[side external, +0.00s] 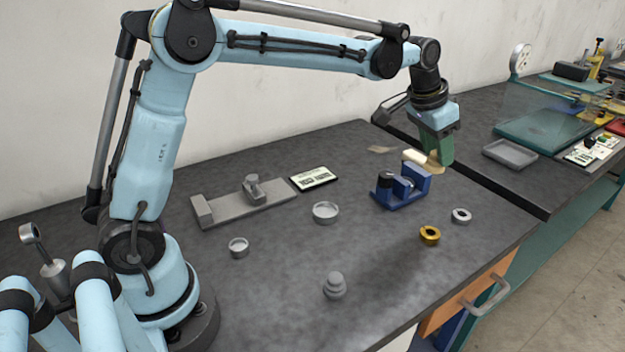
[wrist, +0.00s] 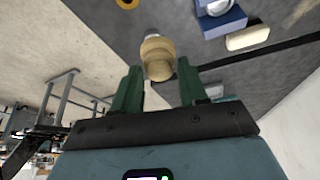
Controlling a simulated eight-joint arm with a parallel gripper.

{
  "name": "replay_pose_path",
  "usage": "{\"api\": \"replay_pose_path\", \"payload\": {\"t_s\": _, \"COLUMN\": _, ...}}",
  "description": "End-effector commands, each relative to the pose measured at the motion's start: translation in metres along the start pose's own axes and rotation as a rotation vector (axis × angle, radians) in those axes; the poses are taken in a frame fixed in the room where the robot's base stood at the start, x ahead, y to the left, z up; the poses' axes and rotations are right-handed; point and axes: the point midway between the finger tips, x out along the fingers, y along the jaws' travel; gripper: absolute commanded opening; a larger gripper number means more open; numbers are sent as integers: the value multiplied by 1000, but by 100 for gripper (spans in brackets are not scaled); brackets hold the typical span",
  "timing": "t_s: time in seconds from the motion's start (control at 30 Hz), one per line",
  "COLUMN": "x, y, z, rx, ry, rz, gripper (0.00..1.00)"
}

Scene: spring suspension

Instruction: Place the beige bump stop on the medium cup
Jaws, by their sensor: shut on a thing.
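The beige bump stop (side external: 434,163) is a stepped, rounded piece held at the fingertips of my gripper (side external: 436,155), above the back right of the table. In the wrist view the bump stop (wrist: 157,58) sits between the two green fingers (wrist: 160,88). Part of it is hidden by a finger in the side view. Two grey open cups stand on the table to the left: a larger one (side external: 325,212) near the middle and a smaller one (side external: 239,247). I cannot tell for sure which is the medium cup. My gripper is well apart from both.
A gold ring (side external: 430,235), pale ring (side external: 460,215), stepped grey piece (side external: 335,286), grey slide fixture (side external: 240,202) and label card (side external: 313,178) lie around.

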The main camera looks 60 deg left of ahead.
Motion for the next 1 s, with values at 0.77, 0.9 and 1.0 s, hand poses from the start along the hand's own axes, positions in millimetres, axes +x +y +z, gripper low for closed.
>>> {"api": "replay_pose_path", "payload": {"t_s": 0.77, "x": 74, "y": -114, "z": 2, "rx": -29, "ry": -2, "rz": -11, "gripper": 13}}
{"api": "replay_pose_path", "payload": {"t_s": 0.9, "x": 82, "y": -117, "z": 5, "rx": -29, "ry": -2, "rz": -10, "gripper": 13}}
{"api": "replay_pose_path", "payload": {"t_s": 1.0, "x": 96, "y": -117, "z": 10, "rx": -28, "ry": -1, "rz": -10, "gripper": 13}}
